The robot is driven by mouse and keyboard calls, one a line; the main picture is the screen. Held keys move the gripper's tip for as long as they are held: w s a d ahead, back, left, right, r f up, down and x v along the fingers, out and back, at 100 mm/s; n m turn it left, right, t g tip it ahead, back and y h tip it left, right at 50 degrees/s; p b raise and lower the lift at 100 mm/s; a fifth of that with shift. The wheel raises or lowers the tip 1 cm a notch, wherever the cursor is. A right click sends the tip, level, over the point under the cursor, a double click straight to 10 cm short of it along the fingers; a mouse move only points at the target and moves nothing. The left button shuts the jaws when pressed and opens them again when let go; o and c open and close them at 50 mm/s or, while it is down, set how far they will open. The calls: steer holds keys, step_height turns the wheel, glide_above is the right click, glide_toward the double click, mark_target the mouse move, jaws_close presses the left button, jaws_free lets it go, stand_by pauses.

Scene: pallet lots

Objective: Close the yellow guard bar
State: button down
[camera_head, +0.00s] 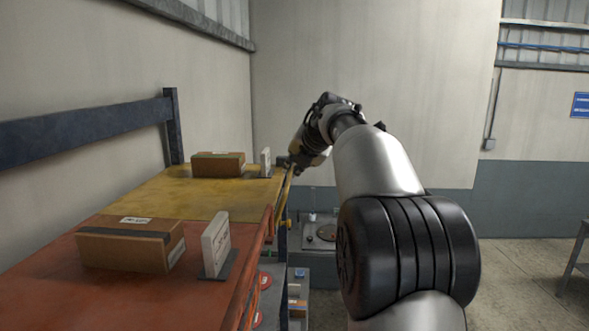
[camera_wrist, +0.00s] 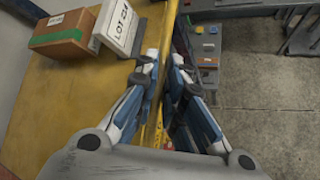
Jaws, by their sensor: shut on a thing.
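The yellow guard bar (camera_head: 284,192) runs along the right edge of the yellow shelf in the head view. It also shows as a narrow yellow strip between my fingers in the wrist view (camera_wrist: 170,30). My gripper (camera_wrist: 165,70) is shut on the bar, one blue-and-white finger on each side. In the head view my gripper (camera_head: 290,166) is small and dark at the shelf's far right corner, and its hold is hard to make out. The yellow shelf (camera_head: 160,193) carries a brown box (camera_head: 218,164) and a white lot sign (camera_head: 265,160).
A red shelf (camera_head: 120,300) in front holds another brown box (camera_head: 130,245) and a white sign (camera_head: 216,244). A blue rack beam (camera_head: 80,133) runs along the left. A grey workbench (camera_head: 312,250) stands behind on the right. Open floor (camera_head: 525,270) lies at far right.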

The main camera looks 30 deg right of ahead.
steer(key=shift+w+a+g+h, duration=0.15)
steer(key=shift+a+g+h, duration=0.15)
steer(key=shift+g, duration=0.1)
steer(key=shift+f, duration=0.1)
steer(key=c, duration=2)
jaws_free()
steer(key=shift+o, duration=0.2)
steer(key=shift+s+r, duration=0.3)
steer(key=shift+r, duration=0.1)
steer(key=v, duration=1.1)
steer(key=shift+s, duration=0.15)
steer(key=shift+f, duration=0.1)
steer(key=shift+c, duration=0.3)
